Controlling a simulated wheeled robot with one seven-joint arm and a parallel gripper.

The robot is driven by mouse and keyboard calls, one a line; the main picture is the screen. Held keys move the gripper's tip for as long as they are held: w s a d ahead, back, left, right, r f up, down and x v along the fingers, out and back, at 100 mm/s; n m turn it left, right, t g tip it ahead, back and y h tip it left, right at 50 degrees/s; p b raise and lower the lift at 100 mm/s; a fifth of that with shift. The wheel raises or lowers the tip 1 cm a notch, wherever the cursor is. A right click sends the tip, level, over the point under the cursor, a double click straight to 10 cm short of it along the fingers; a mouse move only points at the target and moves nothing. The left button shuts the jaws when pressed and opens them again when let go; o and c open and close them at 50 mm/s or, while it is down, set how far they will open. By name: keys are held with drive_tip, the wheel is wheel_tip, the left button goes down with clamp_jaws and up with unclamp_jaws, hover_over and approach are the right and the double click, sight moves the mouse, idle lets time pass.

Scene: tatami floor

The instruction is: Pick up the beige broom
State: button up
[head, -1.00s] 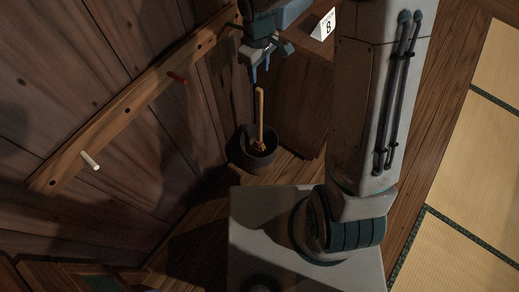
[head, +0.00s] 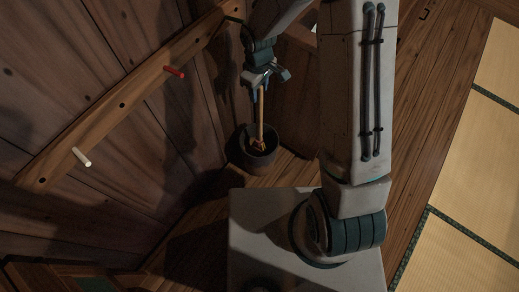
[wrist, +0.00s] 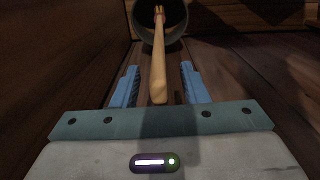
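The beige broom (head: 261,120) stands handle up in a dark round bucket (head: 250,159) on the wooden floor by the wall. Its orange-brown head is down inside the bucket. My gripper (head: 258,95) is above the bucket, at the top of the handle. In the wrist view the broom's handle (wrist: 158,66) reaches between the two blue fingers of my gripper (wrist: 158,85), with a gap on both sides. The gripper is open and holds nothing. The bucket (wrist: 172,30) shows at the top of the wrist view.
A wooden rail (head: 117,109) runs along the plank wall at left, with a red peg (head: 174,71) and a white peg (head: 82,157). A wooden panel stands behind the bucket. Tatami mats (head: 475,190) lie clear at right.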

sight(259, 96)
wheel_tip(259, 96, down, 4)
drive_tip(key=shift+r+b, duration=0.2)
drive_tip(key=shift+b, duration=0.2)
clamp_jaws()
drive_tip(key=shift+r, duration=0.1)
